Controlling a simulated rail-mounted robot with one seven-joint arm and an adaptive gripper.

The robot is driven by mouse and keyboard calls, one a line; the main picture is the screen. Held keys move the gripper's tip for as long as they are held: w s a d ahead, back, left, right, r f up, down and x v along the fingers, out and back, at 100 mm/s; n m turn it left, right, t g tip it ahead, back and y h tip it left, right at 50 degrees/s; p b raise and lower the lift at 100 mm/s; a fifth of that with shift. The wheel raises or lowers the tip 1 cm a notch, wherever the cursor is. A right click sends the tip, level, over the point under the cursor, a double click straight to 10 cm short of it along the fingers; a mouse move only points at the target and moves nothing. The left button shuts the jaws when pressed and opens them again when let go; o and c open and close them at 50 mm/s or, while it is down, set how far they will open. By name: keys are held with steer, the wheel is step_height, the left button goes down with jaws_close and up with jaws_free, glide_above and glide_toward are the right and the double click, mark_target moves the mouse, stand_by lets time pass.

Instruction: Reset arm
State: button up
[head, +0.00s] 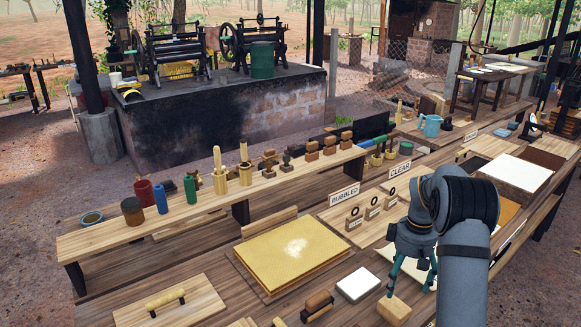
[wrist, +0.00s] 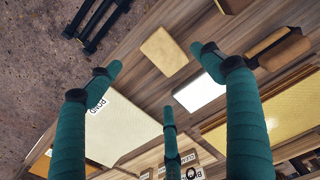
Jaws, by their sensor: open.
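My gripper (head: 411,276) hangs over the right part of the workbench in the head view, with its dark teal fingers pointing down. In the wrist view my gripper (wrist: 156,62) has its fingers spread wide, with nothing between them. A tan block (head: 394,310) sits on the bench just below the fingers; it also shows in the wrist view (wrist: 163,52). A white block (head: 357,284) lies to its left, and in the wrist view it lies (wrist: 200,94) near the right finger. The fingers look apart from both blocks.
A yellow sheet (head: 292,252) on a board and a wooden block tool (head: 317,305) lie left of the gripper. A raised shelf (head: 90,241) with jars runs behind. Roller machines (head: 178,50) stand far back.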

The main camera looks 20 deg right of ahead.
mark_target(398, 303)
step_height(398, 303, down, 11)
steer(key=shift+r, duration=2.25)
